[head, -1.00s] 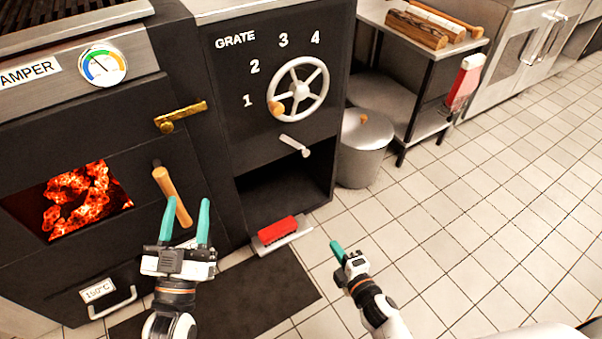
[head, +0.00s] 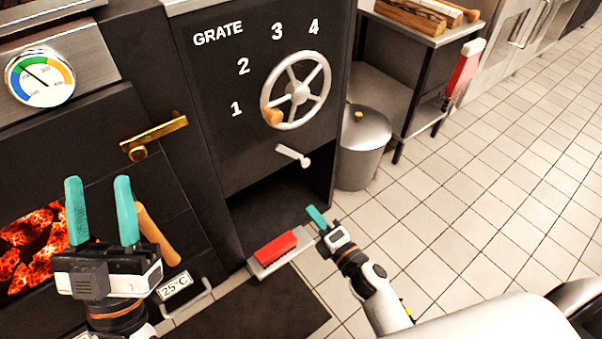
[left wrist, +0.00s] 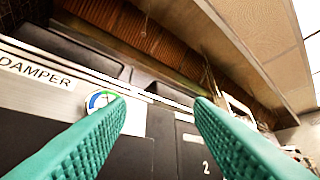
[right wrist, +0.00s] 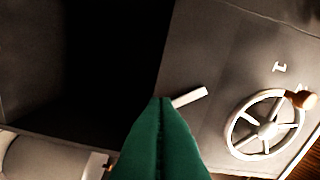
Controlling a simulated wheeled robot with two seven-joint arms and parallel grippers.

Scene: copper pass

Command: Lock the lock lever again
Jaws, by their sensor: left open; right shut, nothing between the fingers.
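A short silver lever (head: 293,155), which looks like the lock lever, sits on the dark front below the grate wheel (head: 297,90). It slants down to the right. It also shows in the right wrist view (right wrist: 190,97), partly behind my fingertips. The wheel's wooden knob (head: 272,116) is near the number 1. My right gripper (head: 315,212) is shut and empty, below and slightly right of the lever; I cannot see any contact. My left gripper (head: 98,180) is open and empty, in front of the fire door.
A brass latch (head: 154,138) and a wooden handle (head: 158,237) are near my left gripper. A red block (head: 276,247) lies on a tray (head: 296,258) below the dark opening. A lidded metal bin (head: 362,160) stands right of the cabinet. The tiled floor (head: 480,190) at right is clear.

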